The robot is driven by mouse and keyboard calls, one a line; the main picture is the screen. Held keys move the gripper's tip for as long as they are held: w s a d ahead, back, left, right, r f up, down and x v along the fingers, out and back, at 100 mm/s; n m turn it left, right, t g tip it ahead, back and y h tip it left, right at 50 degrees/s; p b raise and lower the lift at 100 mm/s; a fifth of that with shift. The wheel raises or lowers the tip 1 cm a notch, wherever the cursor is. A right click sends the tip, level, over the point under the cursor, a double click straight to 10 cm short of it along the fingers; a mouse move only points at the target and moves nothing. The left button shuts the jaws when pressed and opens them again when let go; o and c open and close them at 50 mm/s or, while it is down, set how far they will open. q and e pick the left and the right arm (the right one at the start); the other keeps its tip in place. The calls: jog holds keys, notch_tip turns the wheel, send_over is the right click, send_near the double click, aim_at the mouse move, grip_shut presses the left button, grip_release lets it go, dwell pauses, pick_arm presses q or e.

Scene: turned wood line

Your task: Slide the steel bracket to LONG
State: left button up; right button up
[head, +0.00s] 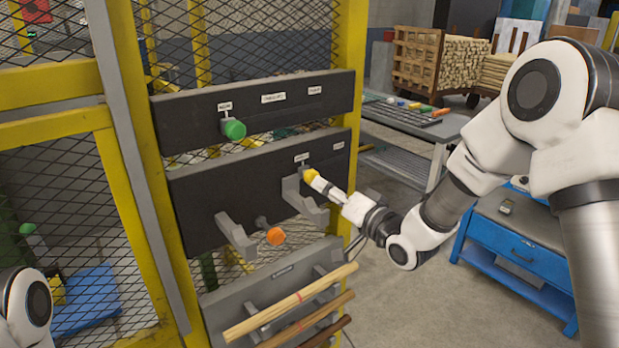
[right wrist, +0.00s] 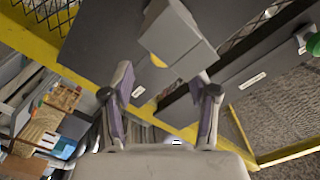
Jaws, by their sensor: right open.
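A grey steel bracket (head: 305,203) with a yellow knob (head: 309,174) sits on the dark middle rail (head: 205,195), below a small white label. A second label is farther right on that rail; I cannot read either surely. My right gripper (head: 315,181) is at the yellow knob. In the right wrist view its fingers (right wrist: 164,78) are apart, with the grey bracket (right wrist: 182,38) beyond them and the yellow knob (right wrist: 158,61) partly hidden behind it. I cannot tell whether the fingers touch the knob. My left gripper is out of view.
Another grey bracket (head: 236,236) is at left on the same rail, with an orange knob (head: 275,236) near it. A green knob (head: 234,129) is on the upper rail. Below, wooden rods (head: 290,301) rest on a rack. A blue workbench (head: 520,250) stands right.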

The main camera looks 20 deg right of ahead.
jog(key=shift+w+a+r+p, duration=0.4)
jog(key=shift+w+r+p, duration=0.2)
jog(key=shift+w, duration=0.25)
jog(key=w, duration=0.2)
jog(key=a+f, duration=0.1)
jog(key=shift+w, duration=0.4)
jog(key=shift+s+d+r, duration=0.15)
jog(key=shift+s+r, duration=0.05)
jog(key=shift+s, duration=0.1)
jog(key=c, duration=0.7)
grip_shut()
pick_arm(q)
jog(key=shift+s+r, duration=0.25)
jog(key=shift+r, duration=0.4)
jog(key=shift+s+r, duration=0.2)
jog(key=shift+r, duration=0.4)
pick_arm(e)
jog(key=w+d, duration=0.3)
jog(key=d, duration=0.7)
jog(key=shift+w+d+r, duration=0.15)
jog(key=shift+w+d, duration=0.15)
jog(key=shift+w, duration=0.1)
